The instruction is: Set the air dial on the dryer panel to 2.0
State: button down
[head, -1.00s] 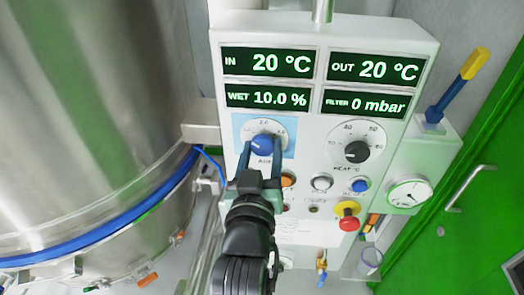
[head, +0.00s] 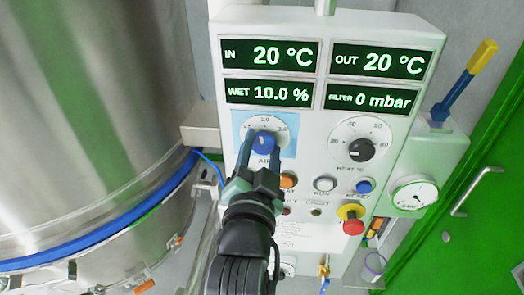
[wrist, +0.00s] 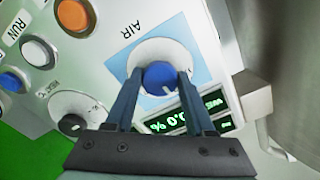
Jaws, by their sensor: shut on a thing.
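The air dial is a blue knob (head: 263,144) on a white round scale in a light blue square, at the left of the dryer panel (head: 310,120). The figure 2.0 shows at the top of its scale. The knob also shows in the wrist view (wrist: 160,77), where its pale mark points away from the AIR label, roughly toward the top of the scale. The exact setting is too small to read. My gripper (head: 262,147) is shut on the knob, one finger on each side. The fingers hide parts of the scale's sides.
The heat dial (head: 360,150) is right of the air dial. Below are an orange button (head: 288,181), a white button (head: 325,184), a blue button (head: 364,186) and a red stop knob (head: 353,226). A steel vessel (head: 90,110) stands at left.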

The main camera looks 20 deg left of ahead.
jog(key=shift+m, duration=0.7)
jog(key=shift+c, duration=1.3)
grip_release()
jog(key=p+v, duration=0.2)
jog(key=v, duration=1.1)
jog(key=shift+p, duration=0.3)
